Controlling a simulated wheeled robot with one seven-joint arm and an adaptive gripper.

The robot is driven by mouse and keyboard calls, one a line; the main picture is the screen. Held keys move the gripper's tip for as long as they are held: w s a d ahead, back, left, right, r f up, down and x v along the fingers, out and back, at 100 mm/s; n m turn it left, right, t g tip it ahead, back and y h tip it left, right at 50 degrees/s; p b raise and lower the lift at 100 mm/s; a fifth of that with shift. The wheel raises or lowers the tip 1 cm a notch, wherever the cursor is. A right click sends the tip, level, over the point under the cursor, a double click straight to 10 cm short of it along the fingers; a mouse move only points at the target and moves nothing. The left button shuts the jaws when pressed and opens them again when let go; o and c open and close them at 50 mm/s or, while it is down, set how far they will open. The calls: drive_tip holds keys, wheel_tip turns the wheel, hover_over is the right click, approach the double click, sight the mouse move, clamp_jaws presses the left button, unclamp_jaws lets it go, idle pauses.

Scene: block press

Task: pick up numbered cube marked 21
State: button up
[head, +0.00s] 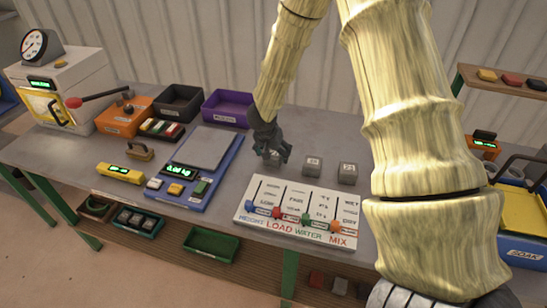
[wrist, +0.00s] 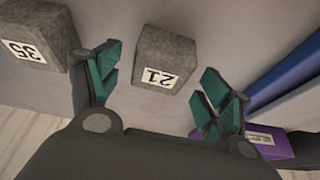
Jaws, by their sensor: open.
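The cube marked 21 (wrist: 165,58) is a grey concrete block with a white label, and it stands on the grey table in the wrist view. My gripper (wrist: 160,82) is open, with its two green-padded fingers apart, one on each side of the cube's near end. I cannot tell if either finger touches it. In the head view my gripper (head: 274,152) is low over the table at the back, and it mostly hides the cube there. A second grey cube marked 35 (wrist: 32,42) stands to the left in the wrist view.
Two more grey cubes (head: 313,165) and (head: 347,172) stand right of my gripper in the head view. A slider board (head: 300,238) lies in front. A blue scale (head: 222,178) is to the left, with a purple bin (head: 226,108) behind it.

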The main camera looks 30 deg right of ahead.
drive_tip(key=shift+x, duration=1)
drive_tip(key=c, duration=1.3)
drive_tip(key=shift+c, duration=0.4)
drive_tip(key=shift+r, duration=0.15)
